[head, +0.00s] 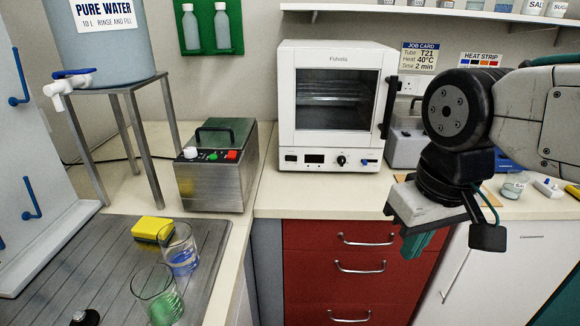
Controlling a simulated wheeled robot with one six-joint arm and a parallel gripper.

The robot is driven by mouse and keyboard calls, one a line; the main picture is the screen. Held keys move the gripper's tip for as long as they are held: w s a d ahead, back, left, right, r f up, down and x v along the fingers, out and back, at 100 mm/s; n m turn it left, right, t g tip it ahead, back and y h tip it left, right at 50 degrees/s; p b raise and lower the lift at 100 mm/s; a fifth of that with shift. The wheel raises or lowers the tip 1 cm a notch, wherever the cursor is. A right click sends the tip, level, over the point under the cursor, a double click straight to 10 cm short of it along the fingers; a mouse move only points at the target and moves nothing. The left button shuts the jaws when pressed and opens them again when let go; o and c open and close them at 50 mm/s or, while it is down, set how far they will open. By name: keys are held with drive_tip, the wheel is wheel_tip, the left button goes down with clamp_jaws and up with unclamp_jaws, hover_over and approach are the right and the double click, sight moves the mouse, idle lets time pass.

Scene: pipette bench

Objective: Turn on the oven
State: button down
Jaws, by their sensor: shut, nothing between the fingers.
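The white oven (337,105) stands at the back of the bench, right of centre. Its glass door looks closed, with a dark upright handle (388,107) on the right side. The strip under the door carries a small black switch (291,158), a dark display (314,159), a black knob (342,160) and a small blue control (369,162). No lit reading can be made out on the display. My gripper (415,246) is shut and empty, pointing down in front of the bench edge, to the right of and lower than the oven's controls, apart from them.
A metal bath (215,170) with coloured buttons stands left of the oven. A water tank (100,45) sits on a metal stand (135,135). Two glasses and a yellow sponge (151,229) are at lower left. Red drawers (350,270) are below the oven. The counter directly before the oven is clear.

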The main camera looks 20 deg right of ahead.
drive_tip(key=shift+w, duration=0.1)
drive_tip(key=w+d+f+n+t, duration=0.1)
drive_tip(key=w+f+n+t, duration=0.15)
drive_tip(key=w, duration=0.65)
drive_tip(key=w+d+f+n+t+h, duration=0.1)
drive_tip(key=w+d+f+n+t, duration=0.2)
drive_tip(key=w, duration=0.5)
drive_tip(key=w+f+n+t, duration=0.15)
drive_tip(key=w+n, duration=0.25)
drive_tip(key=w, duration=0.5)
drive_tip(key=w+a+f+n+t+y, duration=0.1)
drive_tip(key=w+f+n+t, duration=0.1)
drive_tip(key=w+n, duration=0.1)
drive_tip(key=w+a+f+n+t+y, duration=0.1)
drive_tip(key=w+f+n+t+y, duration=0.1)
drive_tip(key=w+n, duration=0.1)
drive_tip(key=w+a+f+n+t+y, duration=0.1)
drive_tip(key=w+f+n+t+y, duration=0.1)
drive_tip(key=w+n, duration=0.1)
drive_tip(key=shift+w+n+t, duration=0.2)
drive_tip(key=shift+n+t, duration=0.2)
drive_tip(key=shift+n, duration=0.15)
drive_tip(key=shift+a+f+n+t+y, duration=0.2)
drive_tip(key=shift+n+t+y, duration=0.15)
drive_tip(key=shift+n, duration=0.25)
drive_tip(key=shift+s+a+n+t+y, duration=0.25)
drive_tip(key=shift+n+t+y, duration=0.35)
drive_tip(key=shift+y, duration=0.15)
drive_tip(key=shift+w, duration=0.1)
